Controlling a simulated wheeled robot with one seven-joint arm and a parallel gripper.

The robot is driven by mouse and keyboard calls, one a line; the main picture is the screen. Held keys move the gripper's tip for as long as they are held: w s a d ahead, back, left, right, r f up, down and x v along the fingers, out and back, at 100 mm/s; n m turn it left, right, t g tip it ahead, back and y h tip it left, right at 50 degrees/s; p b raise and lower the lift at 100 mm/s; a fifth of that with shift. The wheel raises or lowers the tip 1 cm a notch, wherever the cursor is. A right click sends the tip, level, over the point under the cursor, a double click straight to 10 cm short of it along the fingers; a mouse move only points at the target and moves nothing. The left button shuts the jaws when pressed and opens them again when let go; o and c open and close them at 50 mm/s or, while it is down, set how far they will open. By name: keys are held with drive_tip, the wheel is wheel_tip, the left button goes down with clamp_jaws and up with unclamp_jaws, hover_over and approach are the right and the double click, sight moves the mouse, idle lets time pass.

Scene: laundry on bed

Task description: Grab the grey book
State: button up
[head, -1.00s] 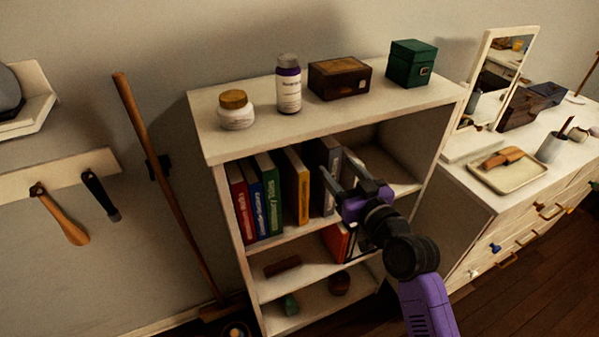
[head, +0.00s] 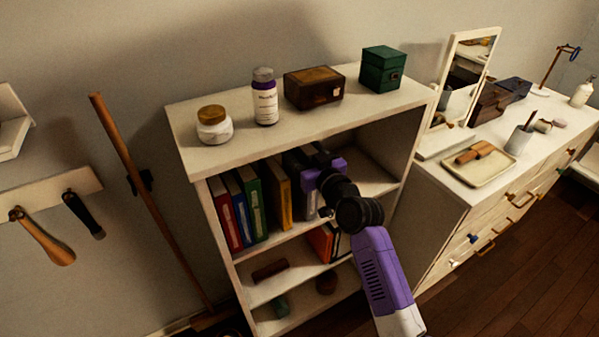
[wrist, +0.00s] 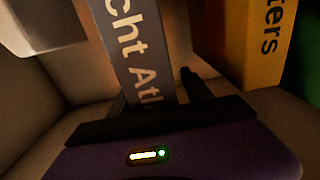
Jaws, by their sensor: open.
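The grey book (wrist: 145,50) stands upright on the upper shelf, its lettered spine facing the wrist camera. In the head view the grey book (head: 311,207) is partly hidden behind my gripper (head: 310,160). My gripper is open and reaches into the shelf at the book. In the wrist view its dark fingers (wrist: 157,95) lie on either side of the book's spine. Whether they touch it cannot be told.
A yellow book (head: 279,195) stands just left of the grey one, with green, blue and red books beyond. To the right the shelf space is empty. The bookcase top (head: 215,155) holds jars and boxes. A dresser (head: 450,185) stands at right.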

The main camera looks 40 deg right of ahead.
clamp_jaws()
idle(1.4)
drive_tip(key=shift+r, duration=0.1)
